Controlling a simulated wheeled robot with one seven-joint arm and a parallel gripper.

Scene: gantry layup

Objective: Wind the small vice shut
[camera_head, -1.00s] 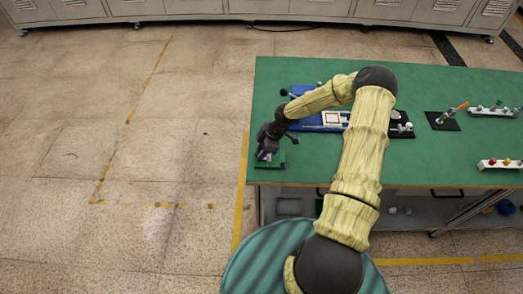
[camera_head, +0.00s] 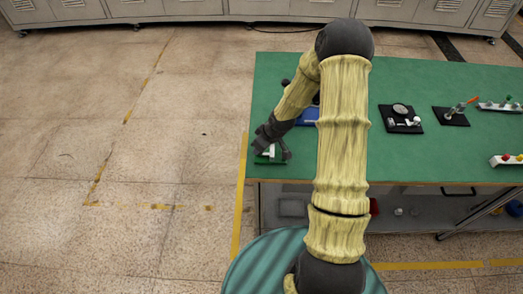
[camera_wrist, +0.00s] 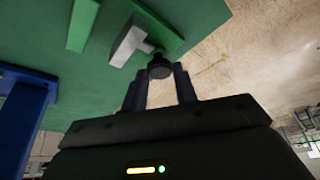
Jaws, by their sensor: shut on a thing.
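The small vice has a green base (camera_wrist: 172,38) at the table's edge. In the wrist view its white block (camera_wrist: 128,44) and a pale green bar (camera_wrist: 82,24) stand apart, with a strip of green between them. A dark round knob (camera_wrist: 159,70) sits on a short stem at the block's outer side. My gripper (camera_wrist: 160,79) is shut on this knob, one finger on each side. In the head view the vice (camera_head: 270,152) is partly hidden under my dark wrist, and the jaw gap cannot be read there.
A blue fixture (camera_wrist: 20,118) stands close by in the wrist view; my arm mostly covers it in the head view. On the green table (camera_head: 410,75), a black board (camera_head: 401,126) and another with an orange-handled item (camera_head: 452,117) lie to the right. Open floor is on the left.

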